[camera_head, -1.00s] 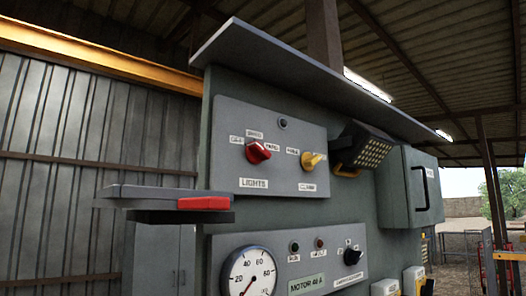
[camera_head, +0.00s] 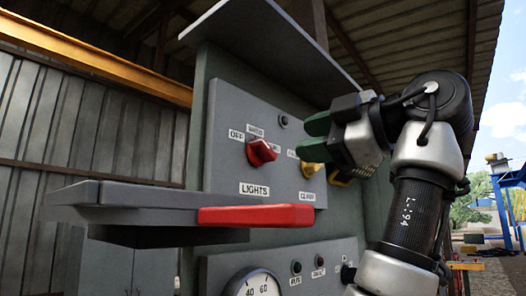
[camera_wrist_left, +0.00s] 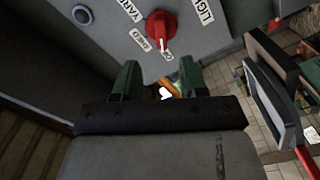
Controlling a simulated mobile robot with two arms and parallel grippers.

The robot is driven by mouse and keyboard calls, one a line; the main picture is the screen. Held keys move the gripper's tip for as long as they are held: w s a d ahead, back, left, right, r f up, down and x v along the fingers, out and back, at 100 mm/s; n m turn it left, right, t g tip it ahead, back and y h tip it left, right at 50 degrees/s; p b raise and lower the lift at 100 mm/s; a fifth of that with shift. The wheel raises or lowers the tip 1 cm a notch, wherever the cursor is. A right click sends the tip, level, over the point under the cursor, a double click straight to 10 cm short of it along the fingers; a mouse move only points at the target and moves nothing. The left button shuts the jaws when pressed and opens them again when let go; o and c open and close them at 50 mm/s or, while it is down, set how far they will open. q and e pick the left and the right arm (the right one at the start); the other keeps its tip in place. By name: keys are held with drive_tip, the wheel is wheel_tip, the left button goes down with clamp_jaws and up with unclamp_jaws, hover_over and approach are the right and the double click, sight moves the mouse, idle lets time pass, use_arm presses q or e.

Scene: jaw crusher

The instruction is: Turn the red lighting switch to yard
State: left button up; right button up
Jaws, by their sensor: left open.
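The red lighting switch (camera_head: 262,152) is on a grey panel above the LIGHTS label, with OFF at its left, SHED above and YARD at its right. It also shows in the left wrist view (camera_wrist_left: 160,28), where its white pointer mark is turned toward the OFF label. My left gripper (camera_head: 314,137) is open and empty, its green fingers to the right of the switch, in front of the panel. In the left wrist view the gripper (camera_wrist_left: 158,82) has its fingers apart just below the switch, not touching it. My right gripper is not seen.
A yellow knob (camera_head: 311,168) sits right of the switch, partly behind my arm. A grey bar with a red grip (camera_head: 256,215) juts out in front, below the switch. An overhanging hood (camera_head: 270,50) covers the panel. A dial gauge (camera_head: 250,284) is lower down.

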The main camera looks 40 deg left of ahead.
sight(270, 150)
use_arm(q)
drive_tip(key=a, duration=0.3)
drive_tip(key=shift+w+a, duration=0.15)
drive_tip(key=a, duration=0.4)
drive_tip(key=shift+w+a+f, duration=0.1)
drive_tip(key=shift+w+a, duration=0.05)
drive_tip(key=shift+a, duration=0.05)
drive_tip(key=shift+w+a, duration=0.1)
drive_tip(key=shift+a, duration=0.65)
clamp_jaws()
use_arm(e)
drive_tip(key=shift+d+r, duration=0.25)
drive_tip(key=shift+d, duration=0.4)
